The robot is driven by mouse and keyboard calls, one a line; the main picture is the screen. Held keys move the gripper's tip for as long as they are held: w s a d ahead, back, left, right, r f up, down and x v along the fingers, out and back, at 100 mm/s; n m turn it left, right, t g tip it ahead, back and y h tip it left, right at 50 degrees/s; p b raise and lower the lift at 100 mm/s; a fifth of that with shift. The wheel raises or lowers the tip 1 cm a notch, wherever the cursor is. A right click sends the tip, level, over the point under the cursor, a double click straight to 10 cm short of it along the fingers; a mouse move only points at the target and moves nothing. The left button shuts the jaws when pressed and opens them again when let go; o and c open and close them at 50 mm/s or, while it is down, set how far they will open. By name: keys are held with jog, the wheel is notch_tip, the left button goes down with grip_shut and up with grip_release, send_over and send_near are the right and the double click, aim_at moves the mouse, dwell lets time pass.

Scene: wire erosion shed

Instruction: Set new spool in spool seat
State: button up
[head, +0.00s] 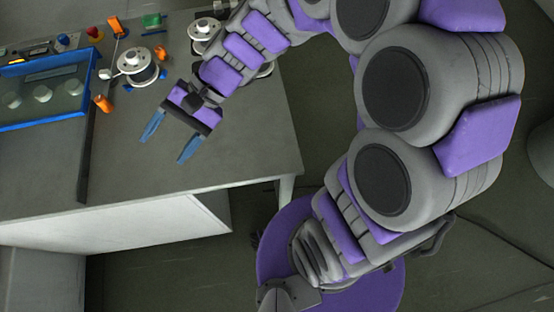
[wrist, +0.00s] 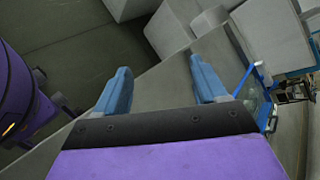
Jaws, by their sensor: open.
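My gripper (head: 171,138) is above the grey bench in the head view, its two blue fingers spread apart with nothing between them. It also shows open and empty in the wrist view (wrist: 160,84). A pale spool (head: 136,64) with a dark band sits on the bench, above and left of my gripper, among small orange parts. A second pale, spool-like round piece (head: 204,29) stands to its right, partly hidden by my arm. I cannot tell which is the new spool or which part is the spool seat. Neither touches my fingers.
A blue-framed clear-topped box (head: 45,118) with several round pieces lies at the left of the bench (head: 235,150). A dark bar (head: 85,160) runs beside it. Orange pieces (head: 104,103) and a green block (head: 151,21) lie near the spool. The bench's near right area is clear.

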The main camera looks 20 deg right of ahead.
jog(key=s+d+f+n+t+h, duration=0.1)
jog(key=s+d+h, duration=0.4)
jog(key=d, duration=0.7)
jog(key=s+d+f+n+t+h, duration=0.1)
jog(key=s+d+h, duration=0.5)
jog(key=d, duration=0.6)
jog(key=shift+s+f+n, duration=0.45)
jog(key=shift+s+n, duration=0.75)
jog(key=shift+c, duration=0.4)
